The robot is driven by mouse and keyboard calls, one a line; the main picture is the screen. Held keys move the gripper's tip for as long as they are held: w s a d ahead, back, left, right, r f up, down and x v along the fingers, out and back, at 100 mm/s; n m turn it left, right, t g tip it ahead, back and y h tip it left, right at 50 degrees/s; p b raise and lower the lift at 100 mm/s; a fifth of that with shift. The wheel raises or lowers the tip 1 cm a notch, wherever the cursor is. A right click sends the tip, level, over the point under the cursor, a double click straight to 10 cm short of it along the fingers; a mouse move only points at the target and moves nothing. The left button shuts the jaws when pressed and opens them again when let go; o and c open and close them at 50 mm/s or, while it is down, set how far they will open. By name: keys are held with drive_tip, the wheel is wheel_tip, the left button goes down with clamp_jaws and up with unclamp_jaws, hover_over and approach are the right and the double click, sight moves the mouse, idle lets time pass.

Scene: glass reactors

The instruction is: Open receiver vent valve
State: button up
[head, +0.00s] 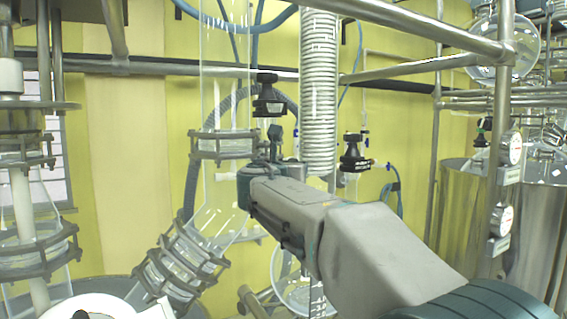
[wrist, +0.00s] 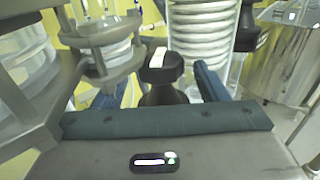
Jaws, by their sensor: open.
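A black valve with a knob-like top (head: 267,95) stands above and just beyond my gripper (head: 272,148) in the head view. In the wrist view, a black knob with a white mark (wrist: 164,66) lies between the two blue fingers of my gripper (wrist: 160,82). The fingers are apart, with visible gaps on both sides of the knob, and hold nothing. The valve's lower body is partly hidden by the gripper's palm. A second black valve (head: 353,152) sits to the right of the coil. No label shows which one is the receiver vent valve.
A white coiled column (head: 318,90) stands close to the right of my gripper. A flanged glass pipe (head: 222,145) is close on its left. Steel pipes (head: 410,25) cross above my arm. Steel vessels with gauges (head: 502,220) stand at the right.

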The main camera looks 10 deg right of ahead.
drive_tip(key=shift+w+d, duration=0.2)
drive_tip(key=shift+w, duration=0.25)
drive_tip(key=c, duration=1)
drive_tip(key=shift+n+y, duration=0.3)
drive_tip(key=shift+y, duration=0.1)
drive_tip(key=shift+s+d+n+t+y+b, duration=0.15)
drive_tip(key=shift+n+t+y, duration=0.15)
drive_tip(key=shift+n+y, duration=0.45)
drive_tip(key=shift+w+d+n+t+y+b, duration=0.15)
drive_tip(key=shift+n+t+y, duration=0.25)
drive_tip(key=shift+y, duration=0.65)
drive_tip(key=shift+d+n+y, duration=0.15)
drive_tip(key=shift+n+y, duration=0.9)
drive_tip(key=shift+y, duration=0.55)
drive_tip(key=shift+d+n+y, duration=0.15)
drive_tip(key=shift+n+y, duration=0.85)
drive_tip(key=shift+y, duration=0.6)
drive_tip(key=n+g+y, duration=0.1)
drive_tip(key=n+y, duration=0.1)
drive_tip(key=y, duration=0.1)
drive_tip(key=n+g+y, duration=0.1)
drive_tip(key=y, duration=0.1)
drive_tip(key=shift+w+d+n+g, duration=0.1)
drive_tip(key=shift+d+n+g, duration=0.2)
drive_tip(key=shift+n, duration=0.1)
drive_tip(key=shift+w+d+n+g+y, duration=0.1)
drive_tip(key=shift+n+g+y, duration=1.6)
drive_tip(key=shift+y, duration=0.6)
